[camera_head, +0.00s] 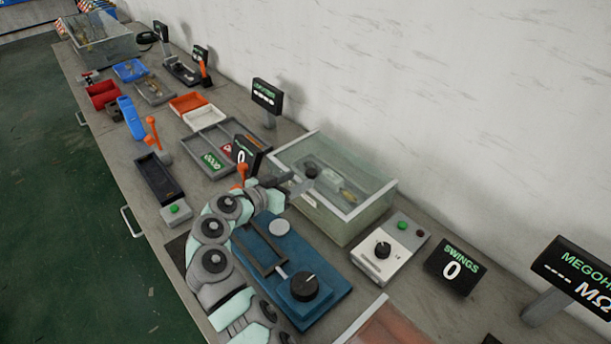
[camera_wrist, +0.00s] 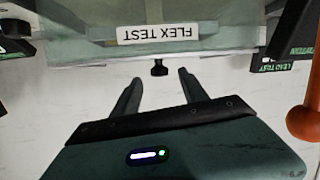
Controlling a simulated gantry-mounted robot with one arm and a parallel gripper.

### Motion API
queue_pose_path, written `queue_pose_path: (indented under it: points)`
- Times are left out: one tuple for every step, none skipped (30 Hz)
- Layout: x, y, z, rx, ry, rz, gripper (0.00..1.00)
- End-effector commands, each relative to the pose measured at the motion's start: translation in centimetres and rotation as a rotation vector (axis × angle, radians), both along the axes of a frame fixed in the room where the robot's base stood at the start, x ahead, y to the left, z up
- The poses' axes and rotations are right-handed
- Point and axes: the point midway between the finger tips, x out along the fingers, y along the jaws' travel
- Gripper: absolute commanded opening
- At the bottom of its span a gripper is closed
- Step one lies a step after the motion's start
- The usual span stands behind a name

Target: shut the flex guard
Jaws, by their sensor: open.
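The flex guard (camera_head: 358,222) is a clear box with pale edges against the wall in the head view. Its glassy panels make it hard to tell how far it is open. In the wrist view its FLEX TEST label (camera_wrist: 157,33) appears upside down on a clear panel (camera_wrist: 215,35). A small black knob (camera_wrist: 159,68) stands out just below the label. My gripper (camera_wrist: 158,78) is open and empty. Its two fingertips lie on either side of the knob's line, and contact is not visible. In the head view my gripper (camera_head: 303,184) is at the guard's left side.
A blue fixture (camera_head: 325,292) with a black dial lies in front of the guard. A control box (camera_head: 390,247) and a SWINGS display (camera_head: 453,268) reading 0 stand to its right. Trays (camera_head: 215,150) and another display (camera_head: 250,152) crowd the left. An orange handle (camera_wrist: 304,118) shows at the wrist view's right.

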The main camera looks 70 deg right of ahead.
Motion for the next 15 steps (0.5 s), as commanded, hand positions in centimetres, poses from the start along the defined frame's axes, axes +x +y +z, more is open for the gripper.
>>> queue_pose_path:
  points:
    - [0.4, 1.1, 0.4, 0.001, 0.001, 0.002, 0.51]
    - [0.6, 1.6, 0.5, 0.002, 0.002, 0.002, 0.51]
    - [0.8, 2.3, 0.7, 0.001, 0.002, 0.003, 0.51]
    - [1.0, 2.8, 0.9, 0.000, 0.002, 0.004, 0.51]
    - [1.1, 3.3, 1.0, 0.000, 0.002, 0.004, 0.51]
    - [1.3, 3.8, 1.2, 0.001, 0.002, 0.002, 0.51]
    - [1.3, 4.2, 1.3, 0.001, 0.003, 0.001, 0.51]
    - [1.4, 4.5, 1.4, 0.001, 0.003, 0.000, 0.51]
    - [1.5, 4.8, 1.5, 0.001, 0.003, 0.000, 0.51]
    - [1.6, 5.0, 1.5, 0.001, 0.003, 0.000, 0.51]
    - [1.6, 5.2, 1.5, 0.001, 0.003, 0.000, 0.51]
    - [1.7, 5.3, 1.6, 0.002, 0.003, 0.000, 0.51]
    - [1.7, 5.4, 1.6, 0.002, 0.003, -0.001, 0.51]
    - [1.7, 5.4, 1.6, 0.002, 0.003, -0.001, 0.51]
    - [1.7, 5.5, 1.6, 0.002, 0.003, -0.001, 0.51]
